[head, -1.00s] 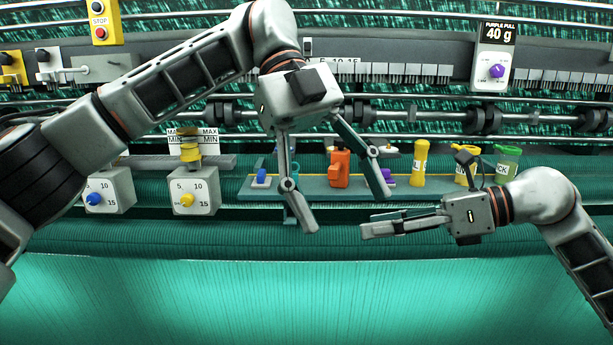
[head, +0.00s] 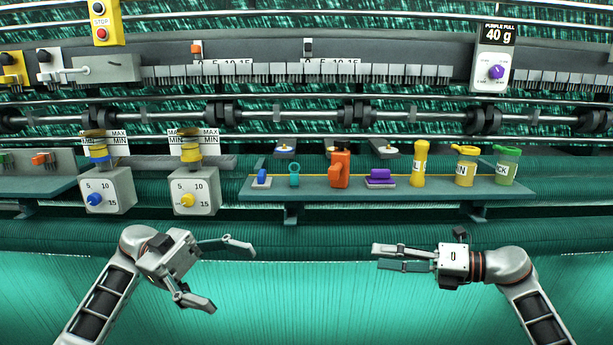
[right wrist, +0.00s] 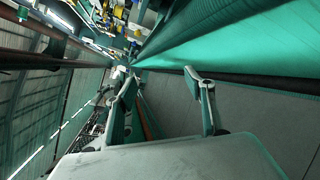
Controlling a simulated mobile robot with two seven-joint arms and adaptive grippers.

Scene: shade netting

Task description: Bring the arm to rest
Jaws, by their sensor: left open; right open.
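My left gripper (head: 228,274) is open and empty at the lower left of the head view, in front of the green netting (head: 310,295). Its two fingers spread wide, pointing to the right. My right gripper (head: 388,258) is at the lower right in the head view, pointing left, with nothing held. In the right wrist view the right gripper (right wrist: 165,88) shows its fingers apart with nothing between them. Both grippers are below the tool shelf in the picture and clear of the things on it.
The shelf (head: 330,192) holds an orange tool (head: 339,168), a purple block (head: 380,176), a yellow bottle (head: 420,165) and lidded jars (head: 507,165). Blue (head: 94,199) and yellow (head: 187,200) dials stand left. A stop button (head: 101,33) is upper left. Open room lies between the grippers.

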